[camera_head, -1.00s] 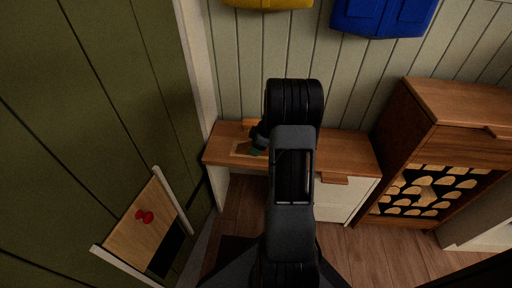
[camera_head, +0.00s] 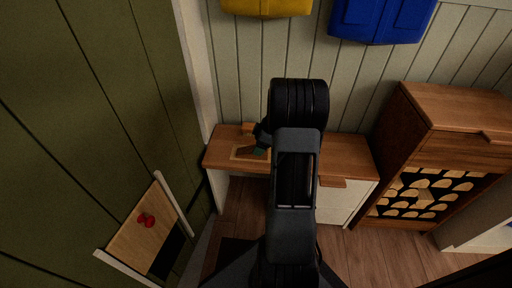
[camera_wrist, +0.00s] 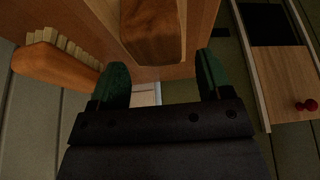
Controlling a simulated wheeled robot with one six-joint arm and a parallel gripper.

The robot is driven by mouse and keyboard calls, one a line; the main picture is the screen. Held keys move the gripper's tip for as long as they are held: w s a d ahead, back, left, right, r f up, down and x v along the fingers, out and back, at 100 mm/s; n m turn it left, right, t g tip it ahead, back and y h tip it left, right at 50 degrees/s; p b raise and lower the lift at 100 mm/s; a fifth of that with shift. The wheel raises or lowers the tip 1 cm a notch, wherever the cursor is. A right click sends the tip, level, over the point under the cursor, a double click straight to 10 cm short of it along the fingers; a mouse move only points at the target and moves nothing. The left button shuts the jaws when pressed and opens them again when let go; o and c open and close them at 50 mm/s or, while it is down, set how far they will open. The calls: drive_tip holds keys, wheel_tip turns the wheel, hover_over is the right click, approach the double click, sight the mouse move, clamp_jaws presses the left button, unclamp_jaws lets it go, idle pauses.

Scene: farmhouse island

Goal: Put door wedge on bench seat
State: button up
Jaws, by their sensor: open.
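The door wedge (camera_wrist: 152,32) is a brown wooden block. In the wrist view it lies beyond and between my fingertips, with gaps at both sides. In the head view it shows as a small brown shape (camera_head: 246,150) on a pale patch of the bench seat (camera_head: 342,156), at the seat's left part. My gripper (camera_wrist: 163,82) has dark green fingertips set wide apart, with nothing held between them. In the head view my gripper (camera_head: 260,146) is low over the bench, partly hidden by my arm.
A wooden brush (camera_wrist: 50,62) with pale bristles lies beside the wedge, towards the wall. A firewood cabinet (camera_head: 440,160) stands right of the bench. Yellow (camera_head: 266,6) and blue (camera_head: 378,18) items hang above. A wooden panel with a red knob (camera_head: 146,220) is on the left wall.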

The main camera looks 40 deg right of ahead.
drive_tip(key=p+v, duration=0.2)
drive_tip(key=v, duration=0.5)
drive_tip(key=shift+w, duration=0.1)
drive_tip(key=shift+a+r, duration=0.15)
drive_tip(key=shift+r, duration=0.3)
drive_tip(key=s+a+r+m+g+h, duration=0.1)
drive_tip(key=a+r+m, duration=0.15)
drive_tip(key=a, duration=0.45)
drive_tip(key=s+a+r+m, duration=0.1)
drive_tip(key=a+r, duration=0.2)
drive_tip(key=a, duration=0.4)
drive_tip(key=s+a+r+m+h, duration=0.2)
drive_tip(key=s+a+m, duration=0.3)
drive_tip(key=s+a, duration=0.6)
drive_tip(key=shift+a+m+t, duration=0.3)
drive_tip(key=shift+a+m, duration=0.05)
drive_tip(key=shift+a, duration=0.15)
drive_tip(key=shift+r, duration=0.2)
drive_tip(key=w+a+r+n+t+p, duration=0.1)
drive_tip(key=w+r+n+t+p, duration=0.2)
drive_tip(key=r+p, duration=2.7)
drive_tip(key=s+r+m+p, duration=0.1)
drive_tip(key=s+r+m+g+p, duration=0.1)
drive_tip(key=s+r+m+g, duration=0.1)
drive_tip(key=r, duration=0.1)
drive_tip(key=shift+s+d+r+p, duration=0.1)
drive_tip(key=shift+s+d+p, duration=0.1)
drive_tip(key=shift+d+p, duration=0.2)
